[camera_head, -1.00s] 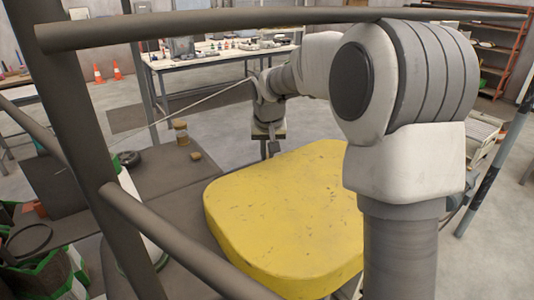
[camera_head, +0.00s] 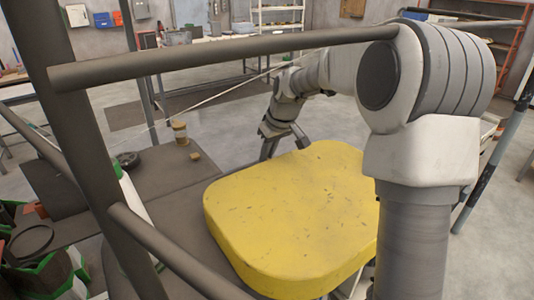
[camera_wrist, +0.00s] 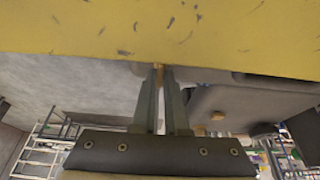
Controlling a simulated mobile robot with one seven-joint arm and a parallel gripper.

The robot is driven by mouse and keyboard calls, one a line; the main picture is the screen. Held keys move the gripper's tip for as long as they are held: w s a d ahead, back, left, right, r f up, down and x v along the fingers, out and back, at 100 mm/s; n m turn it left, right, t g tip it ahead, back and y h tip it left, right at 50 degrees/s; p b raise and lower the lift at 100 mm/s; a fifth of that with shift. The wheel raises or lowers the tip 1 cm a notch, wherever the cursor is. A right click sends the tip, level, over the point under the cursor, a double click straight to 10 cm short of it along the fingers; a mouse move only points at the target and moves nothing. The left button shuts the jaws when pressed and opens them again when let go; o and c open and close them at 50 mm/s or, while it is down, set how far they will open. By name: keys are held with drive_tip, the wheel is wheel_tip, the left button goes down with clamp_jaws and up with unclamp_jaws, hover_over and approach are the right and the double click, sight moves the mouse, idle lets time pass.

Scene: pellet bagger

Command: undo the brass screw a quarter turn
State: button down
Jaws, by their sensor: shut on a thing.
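My gripper (camera_wrist: 159,80) is shut on a small brass-coloured piece, which looks like the brass screw (camera_wrist: 158,67), at its fingertips in the wrist view. The screw sits close under the edge of the yellow cover (camera_wrist: 200,30), and most of it is hidden by the fingers. In the head view my gripper (camera_head: 284,150) reaches down behind the far edge of the yellow cover (camera_head: 300,205). Its fingertips and the screw are hidden there.
A dark bench top (camera_head: 150,185) lies left of the yellow cover, with a brass-lidded jar (camera_head: 180,132) and a small brass-coloured knob (camera_head: 195,156). Dark rails (camera_head: 220,60) cross the near side. Open floor (camera_head: 230,105) lies beyond.

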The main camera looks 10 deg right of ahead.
idle(0.3)
drive_tip(key=c, duration=0.9)
unclamp_jaws()
drive_tip(key=shift+c, duration=0.2)
drive_tip(key=v, duration=1.7)
drive_tip(key=shift+r+b, duration=0.2)
drive_tip(key=shift+b, duration=0.1)
drive_tip(key=shift+s, duration=0.1)
